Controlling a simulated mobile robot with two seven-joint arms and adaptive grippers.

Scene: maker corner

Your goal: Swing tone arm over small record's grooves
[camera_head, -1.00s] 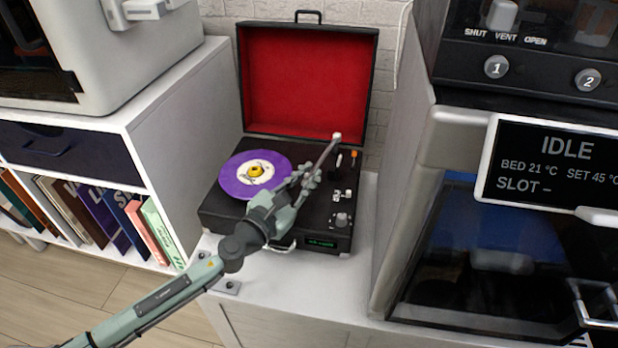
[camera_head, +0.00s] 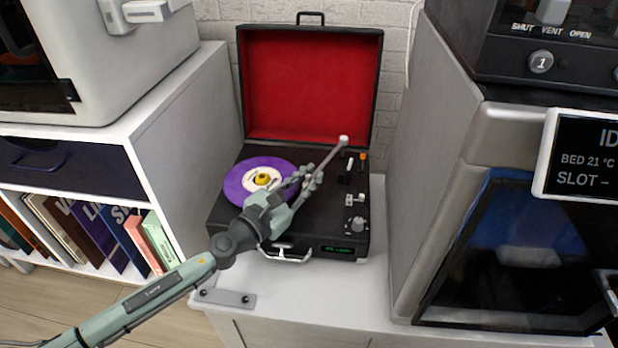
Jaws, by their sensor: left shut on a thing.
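A black suitcase record player (camera_head: 330,228) with its red-lined lid (camera_head: 310,85) up stands on the white cabinet. A small purple record (camera_head: 237,184) with a cream label and a yellow centre piece (camera_head: 262,179) lies on its platter. The tone arm (camera_head: 332,155) runs from its pale pivot end at the back right toward the record's right edge. My left gripper (camera_head: 306,180) is shut on the tone arm, just right of the record. The gripper hides the arm's front end, so I cannot tell whether it is over the grooves. My right gripper is not in view.
Knobs and sliders (camera_head: 354,224) sit on the player's right side. A grey machine with a dark window (camera_head: 520,250) stands close on the right. A white shelf with sleeves (camera_head: 95,235) is on the left.

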